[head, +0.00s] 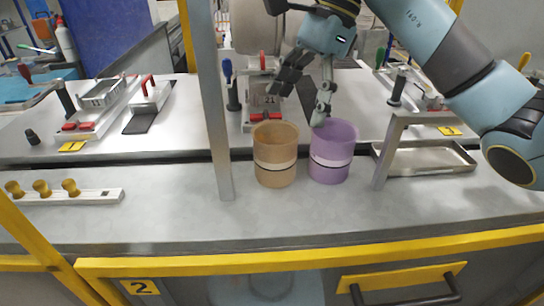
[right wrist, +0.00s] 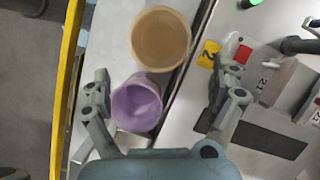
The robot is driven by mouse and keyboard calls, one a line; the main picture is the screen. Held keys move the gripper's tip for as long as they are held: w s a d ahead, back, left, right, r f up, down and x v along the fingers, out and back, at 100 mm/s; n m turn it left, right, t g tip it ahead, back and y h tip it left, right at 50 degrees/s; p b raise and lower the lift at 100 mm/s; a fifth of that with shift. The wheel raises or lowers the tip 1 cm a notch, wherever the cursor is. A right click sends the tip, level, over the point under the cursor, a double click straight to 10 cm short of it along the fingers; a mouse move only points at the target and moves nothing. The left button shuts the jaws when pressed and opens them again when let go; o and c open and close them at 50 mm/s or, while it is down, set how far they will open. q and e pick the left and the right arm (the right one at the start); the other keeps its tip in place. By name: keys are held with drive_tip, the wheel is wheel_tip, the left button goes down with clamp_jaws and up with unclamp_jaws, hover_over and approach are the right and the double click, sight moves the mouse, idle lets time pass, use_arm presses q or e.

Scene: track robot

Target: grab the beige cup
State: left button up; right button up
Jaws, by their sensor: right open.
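The beige cup (head: 275,153) stands upright on the grey counter, close to the left of a purple cup (head: 332,152). My right gripper (head: 302,100) is open above and behind the two cups, and it touches neither as far as I can tell. In the right wrist view the beige cup (right wrist: 160,40) lies ahead of the fingers, open end toward the camera. The purple cup (right wrist: 137,104) shows between the open fingers (right wrist: 165,90), nearer the left one. My left gripper does not show.
A metal post (head: 212,110) stands just left of the beige cup. A metal tray (head: 425,158) and a grey bracket (head: 388,150) are to the right of the purple cup. A white block with yellow knobs (head: 62,194) lies at the left. The counter in front of the cups is clear.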

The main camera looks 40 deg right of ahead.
sight(286, 128)
drive_tip(key=p+x, duration=0.1)
drive_tip(key=x, duration=0.4)
drive_tip(key=shift+f, duration=0.15)
drive_tip(key=p+x, duration=0.2)
drive_tip(key=x, duration=0.1)
drive_tip(key=shift+a+f, duration=0.15)
drive_tip(key=shift+f, duration=0.25)
drive_tip(key=shift+a+f, duration=0.1)
drive_tip(key=shift+f, duration=0.25)
drive_tip(key=shift+c, duration=0.5)
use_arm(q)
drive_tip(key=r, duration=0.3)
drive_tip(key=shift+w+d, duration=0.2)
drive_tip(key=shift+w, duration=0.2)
use_arm(e)
drive_tip(key=c, duration=1)
